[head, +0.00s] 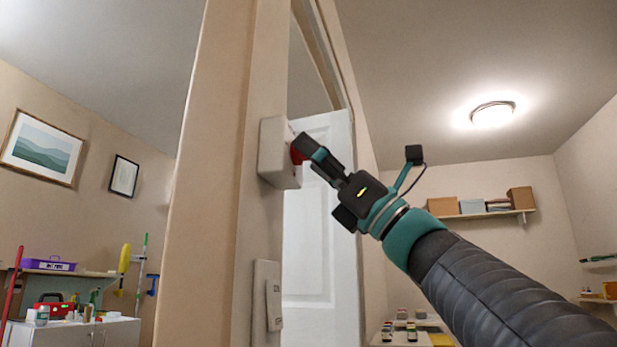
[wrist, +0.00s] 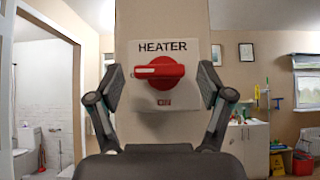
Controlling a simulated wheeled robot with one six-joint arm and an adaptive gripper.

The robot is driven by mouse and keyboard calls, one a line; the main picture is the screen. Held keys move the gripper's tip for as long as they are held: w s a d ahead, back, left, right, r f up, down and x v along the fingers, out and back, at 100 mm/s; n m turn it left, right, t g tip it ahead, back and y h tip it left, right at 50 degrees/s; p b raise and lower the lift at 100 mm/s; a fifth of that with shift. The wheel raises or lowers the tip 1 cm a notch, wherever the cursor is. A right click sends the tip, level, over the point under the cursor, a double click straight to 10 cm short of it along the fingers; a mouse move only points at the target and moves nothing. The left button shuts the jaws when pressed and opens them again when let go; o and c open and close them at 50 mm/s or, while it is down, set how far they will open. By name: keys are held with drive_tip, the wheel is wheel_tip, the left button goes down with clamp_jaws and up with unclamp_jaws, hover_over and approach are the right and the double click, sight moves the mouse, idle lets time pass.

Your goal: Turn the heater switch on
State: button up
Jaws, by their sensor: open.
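The heater switch is a white box (head: 274,152) on the end of a wall, with a red rotary knob (head: 296,152). In the wrist view the box's plate (wrist: 193,57) reads HEATER above the red knob (wrist: 162,73), and a small red label sits below it. The knob's handle lies horizontally and points left. My gripper (head: 306,147) is at the knob in the head view. In the wrist view its two fingers (wrist: 162,85) are spread, one on each side of the knob, with gaps between them and the knob. The head view hides part of the knob behind the gripper.
A white light switch (head: 267,295) is on the wall below the box. A white door (head: 320,215) stands behind it. A shelf with boxes (head: 480,214) is at the right. A white cabinet (head: 115,331) and a shelf with tools are at the left.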

drive_tip(key=c, duration=1.2)
drive_tip(key=shift+o, duration=0.2)
drive_tip(key=shift+n+g, duration=0.7)
drive_tip(key=shift+n, duration=0.1)
drive_tip(key=n+g+h+p, duration=0.1)
drive_tip(key=n+g, duration=0.4)
drive_tip(key=n, duration=0.1)
drive_tip(key=w+n+g+h+p, duration=0.1)
drive_tip(key=n+g+p, duration=0.1)
drive_tip(key=n+g, duration=0.3)
drive_tip(key=n+g+h+p, duration=0.2)
drive_tip(key=n+g, duration=0.3)
drive_tip(key=n, duration=0.3)
drive_tip(key=shift+w+d+r+g, duration=0.1)
drive_tip(key=shift+w+d+g, duration=0.05)
drive_tip(key=shift+d+g, duration=0.15)
drive_tip(key=shift+n+h, duration=0.4)
drive_tip(key=shift+n, duration=0.2)
